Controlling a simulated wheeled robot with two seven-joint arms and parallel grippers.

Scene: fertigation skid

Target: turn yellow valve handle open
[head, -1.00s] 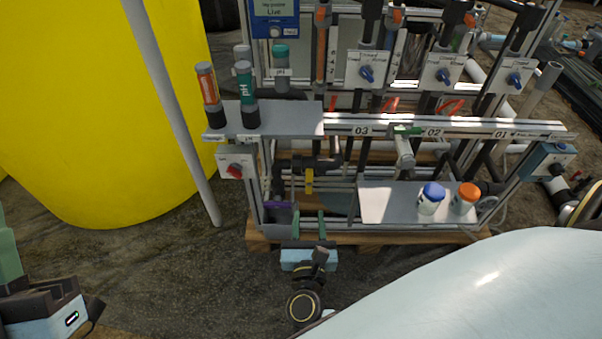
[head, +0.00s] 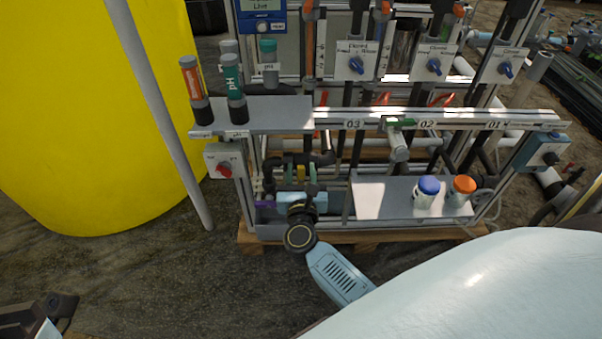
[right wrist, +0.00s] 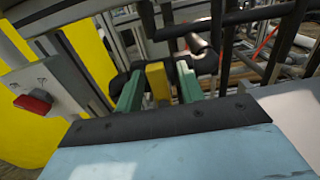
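The yellow valve handle (right wrist: 157,82) stands upright between the two green fingers of my right gripper (right wrist: 159,88) in the right wrist view. A narrow gap shows on each side of the handle, so the fingers are open around it. In the head view my right gripper (head: 301,171) reaches into the lower left bay of the skid, at the dark pipework, and the handle is mostly hidden. Part of my left gripper (head: 40,312) shows at the bottom left corner; its fingers are out of view.
A red knob on a grey box (head: 224,170) is left of the bay. Above it, a shelf (head: 285,112) holds upright probes. To the right, a lower shelf (head: 375,200) carries a blue-capped bottle (head: 427,192) and an orange-capped bottle (head: 460,191). A slanted grey pole (head: 160,110) stands left.

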